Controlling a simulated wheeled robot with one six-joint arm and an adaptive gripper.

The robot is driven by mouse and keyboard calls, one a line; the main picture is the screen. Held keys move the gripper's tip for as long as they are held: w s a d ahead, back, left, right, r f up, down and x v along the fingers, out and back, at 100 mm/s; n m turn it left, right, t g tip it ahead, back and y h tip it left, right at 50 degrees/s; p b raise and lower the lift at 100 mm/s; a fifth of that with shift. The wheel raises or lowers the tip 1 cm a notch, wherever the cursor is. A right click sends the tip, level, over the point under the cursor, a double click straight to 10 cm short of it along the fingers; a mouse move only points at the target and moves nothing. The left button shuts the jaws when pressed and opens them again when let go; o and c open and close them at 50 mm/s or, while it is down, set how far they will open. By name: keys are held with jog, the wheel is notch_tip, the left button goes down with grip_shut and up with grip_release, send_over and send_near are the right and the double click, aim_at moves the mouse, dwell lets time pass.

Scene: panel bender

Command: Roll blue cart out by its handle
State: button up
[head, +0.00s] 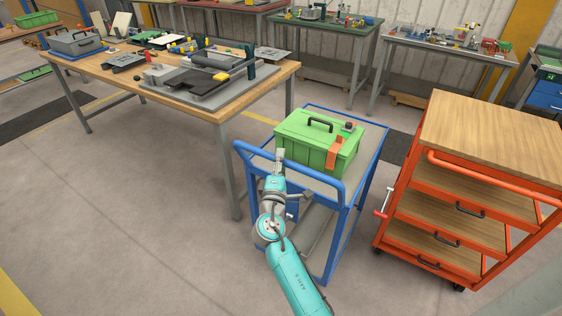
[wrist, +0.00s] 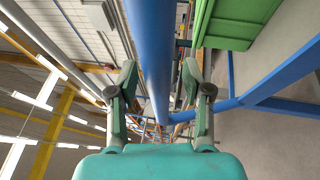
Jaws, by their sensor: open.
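The blue cart (head: 336,246) stands in the middle of the head view, beside the wooden workbench. Its blue handle bar (head: 290,173) runs along the near side of its top. A green toolbox (head: 311,144) with a dark handle sits on the cart's upper shelf. My gripper (head: 280,156) is at the handle bar.
The workbench (head: 215,112) with tools stands close to the cart's left. An orange drawer cart (head: 440,235) with a wooden top stands close to its right. More tables line the back wall. The floor (head: 130,220) at the front left is clear.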

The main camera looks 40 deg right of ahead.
jog(key=v, duration=1.2)
jog(key=shift+f, duration=0.1)
jog(key=s+a+f+y, duration=0.45)
jog(key=s+f, duration=0.35)
jog(key=s, duration=0.2)
jog(key=s+a+f+y, duration=0.4)
jog(key=s+f+y, duration=0.25)
jog(key=s, duration=0.35)
jog(key=s+a+r+m+y, duration=0.1)
jog(key=s+a+r+m, duration=0.2)
jog(key=s, duration=0.7)
jog(key=s+a+r+m+t+y, duration=0.1)
jog(key=s+a+r+m+y, duration=0.1)
jog(key=s+r+m, duration=0.4)
jog(key=s+r, duration=0.1)
jog(key=s, duration=0.3)
jog(key=shift+s+a+r+y, duration=0.15)
jog(key=shift+a+r+y, duration=0.15)
jog(key=shift+a, duration=0.1)
